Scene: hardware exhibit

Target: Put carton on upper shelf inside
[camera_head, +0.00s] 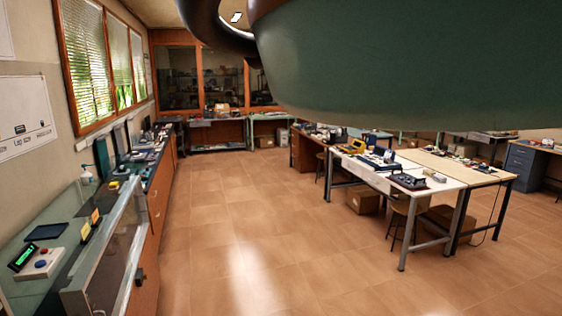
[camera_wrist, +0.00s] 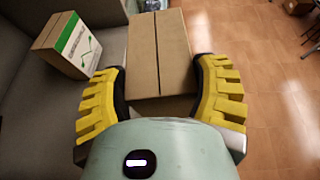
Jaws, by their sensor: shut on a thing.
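In the wrist view, a brown cardboard carton (camera_wrist: 158,55) with a seam along its top sits between the two yellow ribbed fingers of my gripper (camera_wrist: 161,92). The fingers press on its left and right sides, so my gripper is shut on it. What lies beneath the carton is hidden. In the head view neither the carton nor the gripper fingers show; a large dark green part of my arm fills the upper right. No shelf that I can tell as the upper shelf inside shows clearly.
A second box with a white and green label (camera_wrist: 73,45) stands on a grey surface (camera_wrist: 30,110) left of my gripper. A glass display case (camera_head: 75,235) lines the left wall. Worktables (camera_head: 440,165) stand at right, with a stool (camera_head: 403,215). The tiled floor (camera_head: 245,225) between is open.

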